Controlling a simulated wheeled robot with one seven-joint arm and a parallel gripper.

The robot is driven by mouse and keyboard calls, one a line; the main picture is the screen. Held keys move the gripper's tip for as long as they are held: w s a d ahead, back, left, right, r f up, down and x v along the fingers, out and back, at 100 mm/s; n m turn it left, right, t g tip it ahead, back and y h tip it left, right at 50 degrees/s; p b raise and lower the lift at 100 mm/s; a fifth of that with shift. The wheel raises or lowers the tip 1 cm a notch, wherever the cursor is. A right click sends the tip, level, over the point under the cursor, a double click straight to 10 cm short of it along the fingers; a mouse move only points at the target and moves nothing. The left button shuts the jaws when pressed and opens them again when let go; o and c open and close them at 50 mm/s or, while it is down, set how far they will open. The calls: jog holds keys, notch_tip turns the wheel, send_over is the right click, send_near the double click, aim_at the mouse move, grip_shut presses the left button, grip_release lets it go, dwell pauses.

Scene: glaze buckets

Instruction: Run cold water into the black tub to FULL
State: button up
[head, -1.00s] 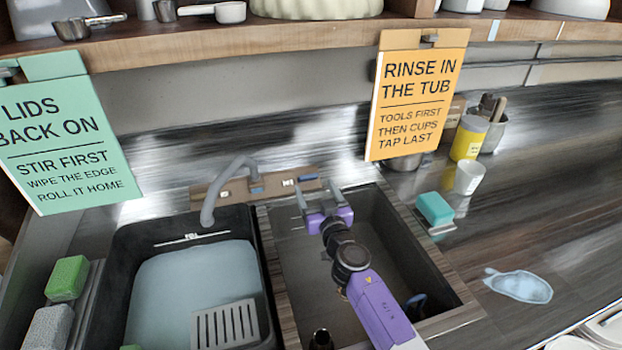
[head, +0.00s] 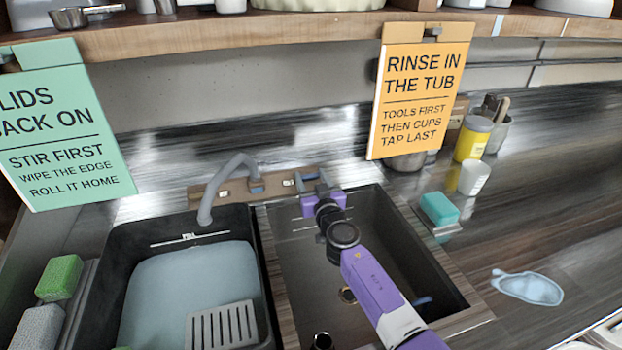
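The black tub (head: 118,250) stands in the left basin with pale blue water (head: 190,280) in it. The water surface lies below the white FULL line (head: 187,241) on the far inner wall. The grey spout (head: 206,210) curves over the tub's far edge; I see no stream from it.
A slotted grey rack (head: 222,324) sits at the tub's front right. The right basin (head: 400,250) lies under my arm. An orange sign (head: 420,100) hangs close behind to the right, below the shelf (head: 250,35). A teal sponge (head: 438,208) and white cup (head: 474,177) stand right.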

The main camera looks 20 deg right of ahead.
jog(key=c, duration=0.6)
jog(key=shift+n+y, duration=0.6)
jog(key=shift+n, duration=0.1)
jog(key=shift+d+n+y+p, duration=0.2)
jog(key=shift+n+y+p, duration=0.1)
jog(key=shift+n+y, duration=0.25)
jog(key=n+y, duration=0.1)
jog(key=n+y+p, duration=0.1)
jog(key=shift+d+r+n+g, duration=0.1)
jog(key=shift+r+n+g, duration=0.15)
jog(key=shift+n+g, duration=0.15)
jog(key=shift+f+n+g+y+p, duration=0.2)
jog(key=shift+n+g+y+p, duration=0.7)
jog(key=shift+n+y, duration=1)
jog(key=shift+n, duration=0.25)
jog(key=o, duration=1.4)
